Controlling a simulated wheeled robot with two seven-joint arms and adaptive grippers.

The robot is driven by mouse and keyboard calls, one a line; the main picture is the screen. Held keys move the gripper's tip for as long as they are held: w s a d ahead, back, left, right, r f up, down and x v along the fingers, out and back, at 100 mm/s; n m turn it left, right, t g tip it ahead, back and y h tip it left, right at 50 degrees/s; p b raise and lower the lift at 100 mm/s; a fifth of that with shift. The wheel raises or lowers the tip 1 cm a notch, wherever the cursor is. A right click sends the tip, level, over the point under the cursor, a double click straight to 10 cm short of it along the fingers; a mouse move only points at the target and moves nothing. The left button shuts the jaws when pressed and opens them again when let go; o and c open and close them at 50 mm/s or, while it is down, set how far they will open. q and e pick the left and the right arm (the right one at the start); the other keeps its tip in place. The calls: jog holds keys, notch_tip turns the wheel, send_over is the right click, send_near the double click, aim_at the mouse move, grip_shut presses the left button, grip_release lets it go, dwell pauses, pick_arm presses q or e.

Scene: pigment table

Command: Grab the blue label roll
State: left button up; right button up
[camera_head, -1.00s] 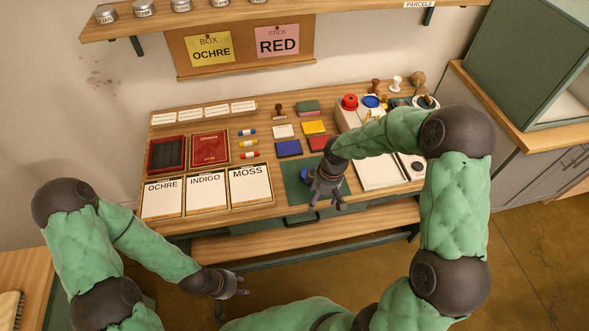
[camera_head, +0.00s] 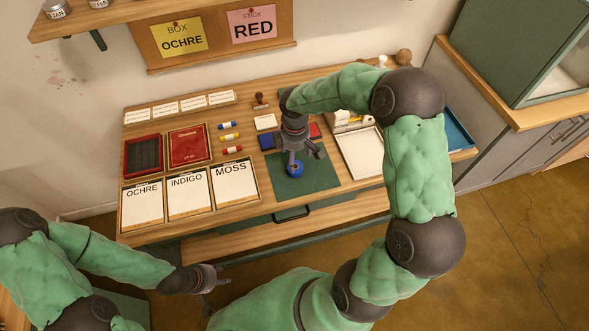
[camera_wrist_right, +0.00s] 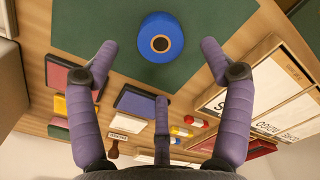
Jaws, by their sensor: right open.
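The blue label roll (camera_head: 295,169), a short blue cylinder with a brown core, rests on the dark green mat (camera_head: 318,176). In the right wrist view the roll (camera_wrist_right: 161,24) lies end-on at the top centre, just beyond the spread fingertips. My right gripper (camera_head: 300,158) is open above the roll and partly covers it in the head view; its three purple fingers (camera_wrist_right: 159,60) hold nothing. My left gripper (camera_head: 220,279) hangs low in front of the table, away from the roll; its finger spread is unclear.
Three paper cards in a wooden tray (camera_head: 189,222) lie left of the mat. Behind are red boxes (camera_head: 188,147), small coloured sticks (camera_head: 229,138) and a blue pad (camera_head: 266,142). A white tray (camera_head: 360,156) stands to the right. The mat around the roll is clear.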

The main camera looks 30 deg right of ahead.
aim_at(296, 167)
jog(key=f, duration=0.1)
jog(key=f+b, duration=0.1)
jog(key=f, duration=0.1)
jog(key=f+b, duration=0.1)
jog(key=f, duration=0.1)
jog(key=shift+s+f, duration=0.15)
jog(key=shift+s, duration=0.1)
jog(key=c, duration=1.3)
